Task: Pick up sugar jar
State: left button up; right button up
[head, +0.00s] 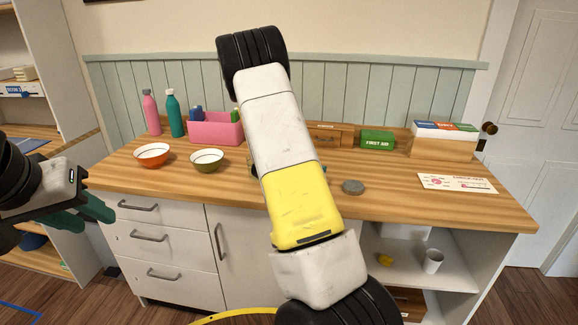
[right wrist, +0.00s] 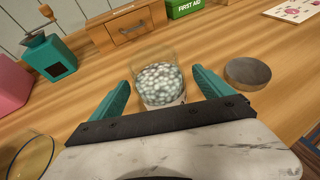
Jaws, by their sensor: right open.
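The sugar jar is most likely the clear glass jar (right wrist: 158,84) of pale round pieces in the right wrist view. It stands on the wooden counter, open at the top, with a bit of white label low on its side. My right gripper (right wrist: 161,78) is open, with one teal finger on each side of the jar; I cannot tell whether either touches it. In the head view my right arm hides the jar and that gripper. My left gripper (head: 92,216) is at the left, off the counter's front corner, with its teal fingers apart and empty.
A grey round lid (head: 352,187) lies right of the jar. Behind are a small wooden drawer box (head: 330,134) and a green first aid box (head: 377,140). A green bowl (head: 207,160), an orange bowl (head: 152,154) and a pink caddy (head: 216,130) stand left. Front right counter is mostly clear.

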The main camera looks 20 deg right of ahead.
jog(key=x, duration=0.4)
jog(key=shift+f, duration=0.1)
jog(key=c, duration=2)
